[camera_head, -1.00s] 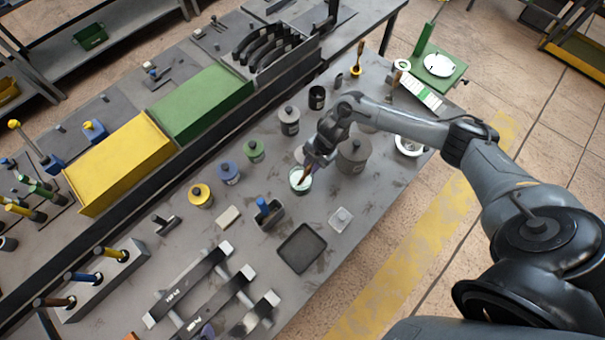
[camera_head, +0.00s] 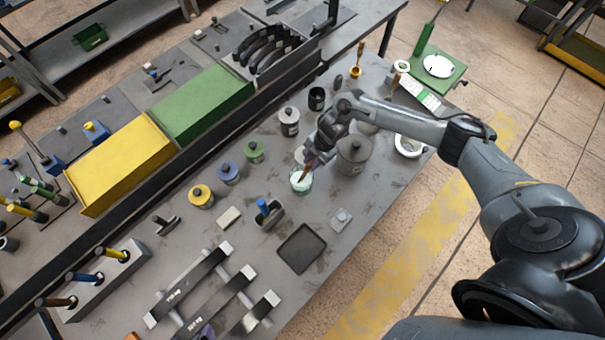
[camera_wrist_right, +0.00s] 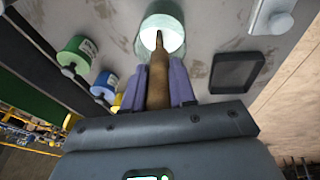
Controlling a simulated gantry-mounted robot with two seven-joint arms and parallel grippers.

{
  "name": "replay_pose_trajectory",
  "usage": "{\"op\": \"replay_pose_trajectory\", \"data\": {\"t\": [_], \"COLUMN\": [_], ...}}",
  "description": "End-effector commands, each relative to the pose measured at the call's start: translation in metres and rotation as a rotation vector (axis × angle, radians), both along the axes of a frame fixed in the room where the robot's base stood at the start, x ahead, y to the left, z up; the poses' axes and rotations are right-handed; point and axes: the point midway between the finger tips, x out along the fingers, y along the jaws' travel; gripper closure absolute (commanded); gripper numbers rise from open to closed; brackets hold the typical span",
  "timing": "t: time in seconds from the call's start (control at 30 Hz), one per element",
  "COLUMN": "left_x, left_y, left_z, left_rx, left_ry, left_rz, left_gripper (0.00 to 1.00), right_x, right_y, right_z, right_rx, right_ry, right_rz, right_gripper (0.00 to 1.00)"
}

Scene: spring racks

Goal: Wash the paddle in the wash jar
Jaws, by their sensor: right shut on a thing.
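The wash jar (camera_head: 302,184) is a small glass jar with pale milky liquid, standing on the bench; it also shows in the right wrist view (camera_wrist_right: 151,27). The paddle (camera_wrist_right: 158,82) has a brown wooden handle and is held between the fingers of my right gripper (camera_wrist_right: 166,88). Its far end points into the mouth of the jar in the right wrist view; how deep it reaches is hidden. In the head view my right gripper (camera_head: 316,154) hangs just above the jar, shut on the paddle. My left gripper is not in view.
A black tray (camera_head: 301,249) lies in front, beside a small clear piece (camera_head: 341,219). A holder with a blue-topped item (camera_head: 267,213) is close by.

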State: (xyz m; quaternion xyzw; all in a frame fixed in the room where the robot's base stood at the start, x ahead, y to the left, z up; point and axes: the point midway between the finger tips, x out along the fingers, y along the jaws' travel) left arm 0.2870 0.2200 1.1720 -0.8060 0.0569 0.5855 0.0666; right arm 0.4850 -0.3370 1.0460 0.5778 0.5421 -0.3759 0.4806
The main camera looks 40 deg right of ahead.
Motion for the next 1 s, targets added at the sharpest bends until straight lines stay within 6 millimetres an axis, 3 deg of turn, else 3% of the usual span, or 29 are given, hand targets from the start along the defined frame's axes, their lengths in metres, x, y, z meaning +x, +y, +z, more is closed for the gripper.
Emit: {"op": "replay_pose_trajectory", "data": {"t": [0.37,1.0], "left_x": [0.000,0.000], "left_y": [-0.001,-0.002], "left_z": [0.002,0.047], "left_rx": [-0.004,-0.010], "left_ry": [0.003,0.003], "left_rz": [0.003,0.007], "left_gripper": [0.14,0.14], "right_x": [0.000,0.000], "right_y": [0.000,0.000], "right_z": [0.003,0.052], "right_rx": [0.000,0.000], "right_ry": [0.000,-0.001], "right_rz": [0.000,0.000], "right_gripper": [1.00,1.00]}}
